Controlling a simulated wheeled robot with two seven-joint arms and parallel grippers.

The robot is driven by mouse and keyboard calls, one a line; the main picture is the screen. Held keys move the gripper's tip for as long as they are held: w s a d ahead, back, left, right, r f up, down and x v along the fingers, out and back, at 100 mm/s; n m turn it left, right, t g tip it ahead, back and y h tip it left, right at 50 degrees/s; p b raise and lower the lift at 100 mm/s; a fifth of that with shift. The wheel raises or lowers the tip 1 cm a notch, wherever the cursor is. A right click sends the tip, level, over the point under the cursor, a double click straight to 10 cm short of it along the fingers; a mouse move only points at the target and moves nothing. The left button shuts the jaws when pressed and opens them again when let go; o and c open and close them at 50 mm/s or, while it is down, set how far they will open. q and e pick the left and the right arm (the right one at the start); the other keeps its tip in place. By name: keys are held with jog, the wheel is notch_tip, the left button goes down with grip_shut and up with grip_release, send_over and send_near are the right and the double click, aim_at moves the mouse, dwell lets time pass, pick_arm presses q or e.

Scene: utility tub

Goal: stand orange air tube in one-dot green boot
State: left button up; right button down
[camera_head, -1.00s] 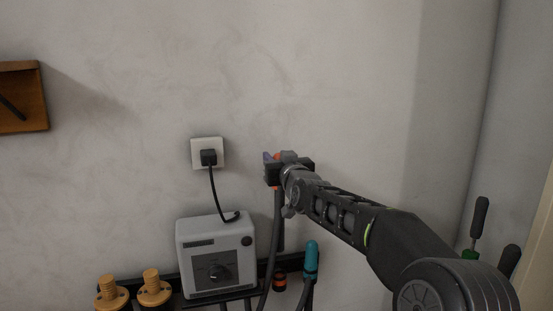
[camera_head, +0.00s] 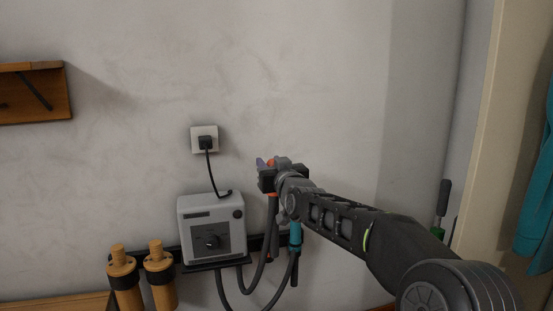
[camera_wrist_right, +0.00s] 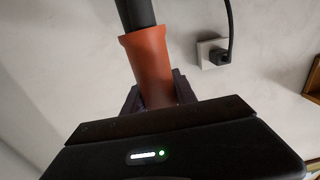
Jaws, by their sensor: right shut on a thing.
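My right gripper (camera_head: 268,180) is shut on the orange air tube (camera_head: 272,163), in front of the wall. In the right wrist view the tube's orange sleeve (camera_wrist_right: 150,62) sits between the jaws, with a black hose (camera_wrist_right: 136,14) coming out of its far end. In the head view the dark hose hangs down from the gripper. My left gripper is out of view. I cannot make out a one-dot green boot. A small green part (camera_head: 438,232) shows under a black handle (camera_head: 443,197) at the right, partly hidden by my arm.
A grey control box (camera_head: 212,228) with a dial stands at the wall beneath a socket (camera_head: 204,139). A teal tube (camera_head: 295,238) is beside it on a dark rail. Two wooden-topped pegs (camera_head: 158,270) stand at left. A wooden shelf (camera_head: 35,108) is on the wall.

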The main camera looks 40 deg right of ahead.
jog(key=s+a+f+n+y, duration=0.3)
jog(key=s+a+f+y, duration=0.1)
jog(key=a+f, duration=0.7)
jog(key=s+a+f+n+y, duration=0.3)
jog(key=a+f+y, duration=0.3)
jog(key=a+f, duration=0.6)
jog(key=s+a, duration=0.1)
jog(key=a, duration=0.3)
jog(key=shift+a+n, duration=0.4)
